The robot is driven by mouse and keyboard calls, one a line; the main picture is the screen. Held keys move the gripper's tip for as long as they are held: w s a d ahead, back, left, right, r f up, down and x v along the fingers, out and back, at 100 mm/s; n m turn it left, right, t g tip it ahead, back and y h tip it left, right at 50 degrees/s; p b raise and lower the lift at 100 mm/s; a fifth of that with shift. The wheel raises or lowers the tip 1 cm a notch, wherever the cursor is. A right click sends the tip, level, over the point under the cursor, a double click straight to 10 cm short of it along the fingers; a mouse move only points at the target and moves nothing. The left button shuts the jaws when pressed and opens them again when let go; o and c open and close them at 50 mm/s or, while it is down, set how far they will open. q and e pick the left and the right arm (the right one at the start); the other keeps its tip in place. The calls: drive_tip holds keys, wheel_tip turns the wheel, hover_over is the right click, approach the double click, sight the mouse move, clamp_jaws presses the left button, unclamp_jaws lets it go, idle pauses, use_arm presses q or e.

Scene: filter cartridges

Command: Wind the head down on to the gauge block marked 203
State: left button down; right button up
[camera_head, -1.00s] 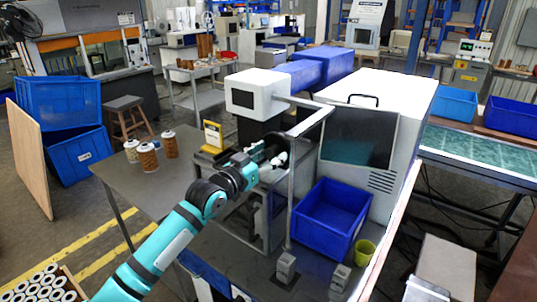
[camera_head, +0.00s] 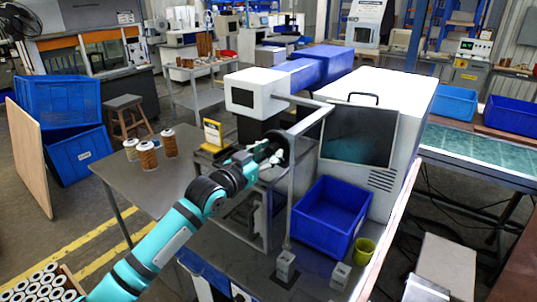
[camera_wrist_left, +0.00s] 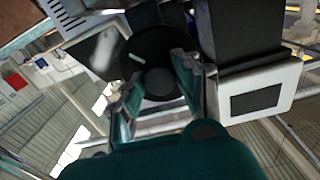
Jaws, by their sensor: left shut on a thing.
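My left gripper (camera_head: 268,152) is at the black round handwheel (camera_head: 277,146) on the side of the machine. In the left wrist view my gripper (camera_wrist_left: 158,85) has its two fingers on either side of the dark hub of the handwheel (camera_wrist_left: 150,48), shut on it. A pale mark shows on the wheel's face. The machine's head, a white box with a dark panel (camera_head: 244,97), stands behind and above with a dark part under it. Two small grey blocks (camera_head: 285,266) (camera_head: 340,277) stand at the front; no number is readable. What lies under the head is hidden. My right gripper is out of view.
A blue bin (camera_head: 328,222) and a yellow-green cup (camera_head: 364,246) stand right of the wheel. A metal post (camera_head: 290,200) rises close beside my gripper. A yellow sign (camera_head: 212,134) and several cartridges (camera_head: 147,157) stand on the table at left.

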use_arm(q)
drive_tip(key=shift+m, duration=2.1)
drive_tip(key=m, duration=0.5)
drive_tip(key=shift+r+p, duration=0.1)
drive_tip(key=shift+p, duration=0.3)
drive_tip(key=m+p, duration=0.2)
drive_tip(key=m, duration=0.4)
drive_tip(key=shift+m, duration=0.3)
drive_tip(key=m+p, duration=0.1)
drive_tip(key=m, duration=0.4)
drive_tip(key=shift+m, duration=0.3)
drive_tip(key=shift+p, duration=0.3)
drive_tip(key=c, duration=0.9)
unclamp_jaws()
drive_tip(key=shift+c, duration=0.2)
